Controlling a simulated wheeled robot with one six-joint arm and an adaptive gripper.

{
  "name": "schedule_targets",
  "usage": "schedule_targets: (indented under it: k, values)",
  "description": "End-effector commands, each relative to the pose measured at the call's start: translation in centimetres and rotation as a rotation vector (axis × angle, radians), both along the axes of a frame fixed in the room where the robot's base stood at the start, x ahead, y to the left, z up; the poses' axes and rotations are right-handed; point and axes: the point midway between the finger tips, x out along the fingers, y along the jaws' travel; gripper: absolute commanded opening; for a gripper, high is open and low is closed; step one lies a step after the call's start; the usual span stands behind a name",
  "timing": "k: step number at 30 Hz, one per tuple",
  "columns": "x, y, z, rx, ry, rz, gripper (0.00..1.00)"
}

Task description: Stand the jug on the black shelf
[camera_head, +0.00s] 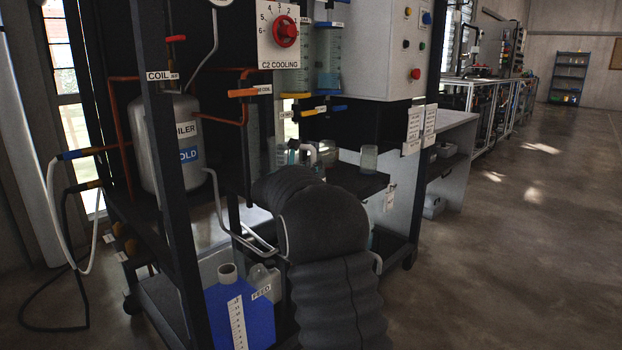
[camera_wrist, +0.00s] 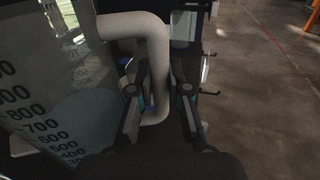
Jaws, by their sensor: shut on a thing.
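In the wrist view the jug (camera_wrist: 50,90) fills the left side: a clear, graduated vessel with black numbers, bluish low down. Its thick pale handle (camera_wrist: 155,60) runs down between the fingers of my gripper (camera_wrist: 160,107), which is shut on it. In the head view my arm hides the gripper and most of the jug; a pale bent handle (camera_head: 310,150) shows just above the arm. The black shelf (camera_head: 362,187) extends behind and right of my arm. I cannot tell whether the jug touches the shelf.
A clear beaker (camera_head: 370,160) stands on the shelf right of the handle. A grey control box (camera_head: 385,60) is above. A boiler tank (camera_head: 170,140) and black frame post (camera_head: 160,110) are left. A blue feed container (camera_head: 240,315) sits low. Open floor (camera_head: 510,230) lies right.

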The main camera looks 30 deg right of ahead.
Motion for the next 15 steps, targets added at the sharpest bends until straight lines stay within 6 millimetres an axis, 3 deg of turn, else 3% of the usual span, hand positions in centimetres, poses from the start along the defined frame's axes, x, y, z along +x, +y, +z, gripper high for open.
schedule_targets:
  k: [6, 15]
  values:
    - [0.1, 0.1, -2.8, -0.001, 0.001, 0.002, 0.00]
    - [0.1, 0.2, -3.0, -0.001, -0.001, 0.002, 0.00]
